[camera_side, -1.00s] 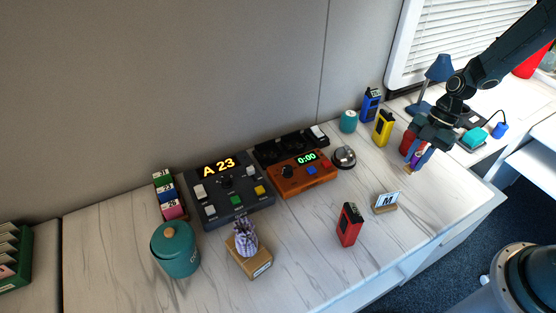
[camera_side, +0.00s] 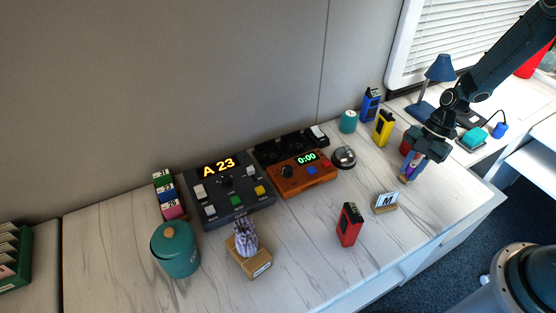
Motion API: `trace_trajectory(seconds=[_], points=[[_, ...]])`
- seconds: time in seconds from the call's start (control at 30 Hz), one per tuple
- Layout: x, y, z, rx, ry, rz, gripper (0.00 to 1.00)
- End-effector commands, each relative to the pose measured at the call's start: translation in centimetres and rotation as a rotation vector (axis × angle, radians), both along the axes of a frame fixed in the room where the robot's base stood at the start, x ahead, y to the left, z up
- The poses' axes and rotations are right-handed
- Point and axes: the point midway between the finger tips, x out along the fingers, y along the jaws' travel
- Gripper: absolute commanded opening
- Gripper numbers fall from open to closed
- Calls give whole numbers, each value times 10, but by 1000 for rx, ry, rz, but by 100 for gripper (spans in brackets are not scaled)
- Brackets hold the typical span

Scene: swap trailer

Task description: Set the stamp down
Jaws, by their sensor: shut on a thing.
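My gripper (camera_side: 413,163) is at the right part of the white marbled desk (camera_side: 330,265), pointing down. It is shut on the stamp (camera_side: 405,178), a small thing with a purple part and a light wooden-looking foot between the fingers. The stamp's foot is at or just above the desk top; I cannot tell whether it touches. The fingers hide most of the stamp.
A sign marked M (camera_side: 385,202) and a red device (camera_side: 349,225) stand in front. A silver bell (camera_side: 344,157) is to the left. The desk right of the sign is clear.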

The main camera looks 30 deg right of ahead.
Motion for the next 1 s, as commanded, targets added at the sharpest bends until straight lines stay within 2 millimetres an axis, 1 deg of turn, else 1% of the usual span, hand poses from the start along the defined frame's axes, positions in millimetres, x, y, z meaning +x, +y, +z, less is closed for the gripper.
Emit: trace_trajectory(seconds=[0.13, 0.17, 0.23, 0.27, 0.53, 0.7, 0.87, 1.0], points=[[0, 0, -3, 1, 0, 0, 0], [0, 0, -3, 0, 0, 0, 28], [0, 0, -3, 0, 0, 0, 41], [0, 0, -3, 0, 0, 0, 43], [0, 0, -2, 0, 0, 0, 43], [0, 0, 1, 0, -1, 0, 43], [2, -6, 13, -1, -3, -2, 43], [3, -13, 31, -2, -5, -2, 43]])
